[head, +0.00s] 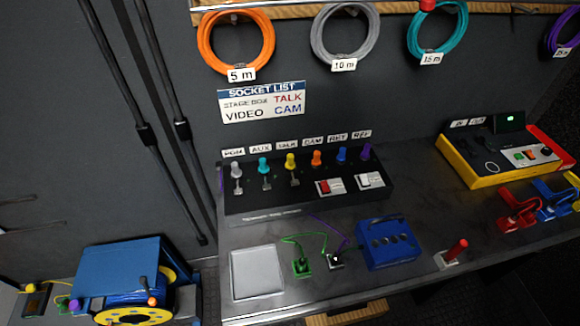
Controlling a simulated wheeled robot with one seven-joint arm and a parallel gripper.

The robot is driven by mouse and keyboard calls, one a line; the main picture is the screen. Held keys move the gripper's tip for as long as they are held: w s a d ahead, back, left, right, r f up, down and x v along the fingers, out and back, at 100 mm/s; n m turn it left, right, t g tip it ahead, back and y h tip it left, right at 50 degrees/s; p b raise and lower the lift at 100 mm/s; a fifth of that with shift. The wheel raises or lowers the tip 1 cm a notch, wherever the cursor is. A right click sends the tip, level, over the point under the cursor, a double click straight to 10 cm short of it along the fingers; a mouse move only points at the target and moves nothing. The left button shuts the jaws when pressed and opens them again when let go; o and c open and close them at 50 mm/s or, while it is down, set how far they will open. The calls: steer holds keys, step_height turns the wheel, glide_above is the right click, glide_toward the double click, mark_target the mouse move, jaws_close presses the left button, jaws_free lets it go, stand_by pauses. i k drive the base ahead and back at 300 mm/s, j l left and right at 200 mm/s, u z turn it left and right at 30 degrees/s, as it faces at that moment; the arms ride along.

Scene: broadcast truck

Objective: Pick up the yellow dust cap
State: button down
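A small yellow cap-like piece (290,160) sits upright on the black socket panel (240,205), third from the left in a row of coloured ones, under a label that seems to read TALK. Another small rounded yellow piece (31,287) shows at the far lower left, by a dark box. I cannot tell for certain which of the two is the dust cap. My gripper is not in view.
A blue cable reel (120,265) stands at lower left. The counter holds a pale square plate (257,272), a green connector (302,265), a blue box (386,243), a red-handled lever (455,250) and a yellow-edged console (480,165). Coiled cables hang above.

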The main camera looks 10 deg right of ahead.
mark_target(290, 164)
steer(key=i+j+z, duration=0.15)
steer(key=j, duration=0.65)
steer(key=i+j+z, duration=0.2)
steer(key=j, duration=0.6)
steer(key=i+j+z, duration=0.15)
steer(key=j, duration=0.65)
steer(key=j+z, duration=0.15)
steer(key=j, duration=0.7)
